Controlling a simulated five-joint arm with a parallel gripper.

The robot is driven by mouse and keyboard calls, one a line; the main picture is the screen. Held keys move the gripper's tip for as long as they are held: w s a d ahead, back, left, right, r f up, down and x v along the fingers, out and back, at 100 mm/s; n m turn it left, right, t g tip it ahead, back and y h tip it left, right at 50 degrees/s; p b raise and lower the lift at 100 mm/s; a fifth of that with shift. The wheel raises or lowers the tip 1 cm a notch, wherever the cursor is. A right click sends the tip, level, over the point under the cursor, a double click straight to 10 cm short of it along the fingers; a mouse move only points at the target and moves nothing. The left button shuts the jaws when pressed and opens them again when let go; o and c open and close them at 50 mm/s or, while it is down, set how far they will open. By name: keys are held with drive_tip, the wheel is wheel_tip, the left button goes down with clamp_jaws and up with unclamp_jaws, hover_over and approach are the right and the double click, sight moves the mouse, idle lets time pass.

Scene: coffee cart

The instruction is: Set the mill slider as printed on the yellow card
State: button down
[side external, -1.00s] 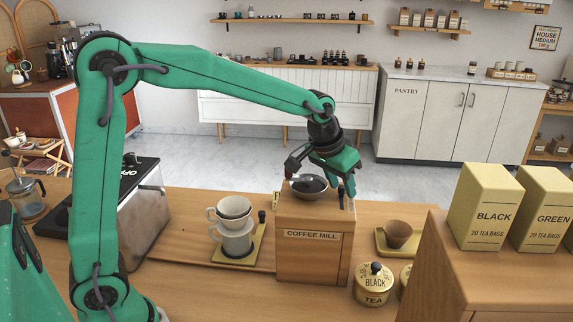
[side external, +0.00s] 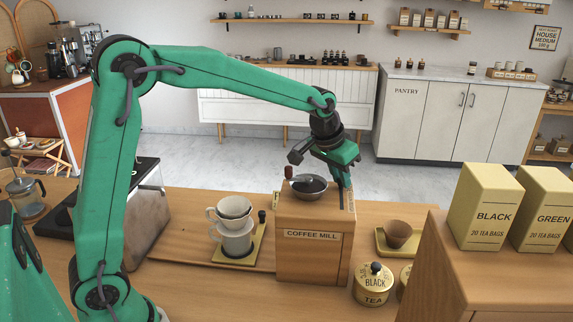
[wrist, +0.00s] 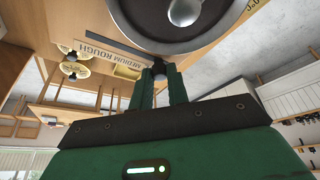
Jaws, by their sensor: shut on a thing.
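The wooden coffee mill (side external: 308,258) stands on the counter with a metal bowl (side external: 309,188) on its top. My gripper (side external: 346,187) is at the right part of the mill's top, beside the bowl. In the wrist view, my gripper (wrist: 160,72) is shut on the dark slider knob (wrist: 158,66). The slider's slot plate carries the words MEDIUM and ROUGH (wrist: 90,48), upside down; the knob's exact setting cannot be told. The yellowish card (side external: 545,37) on the back wall appears to read HOUSE, MEDIUM and a weight in grams.
A cup and dripper (side external: 233,225) stand left of the mill. Tea boxes (side external: 487,208) stand on a wooden block at the front right.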

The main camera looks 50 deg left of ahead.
sight(329, 191)
drive_tip(key=shift+w+a, duration=0.4)
drive_tip(key=c, duration=1.3)
unclamp_jaws()
drive_tip(key=shift+c, duration=0.2)
drive_tip(key=shift+r, duration=0.1)
drive_tip(key=v, duration=0.7)
drive_tip(key=shift+s+r, duration=0.25)
drive_tip(key=shift+r, duration=0.05)
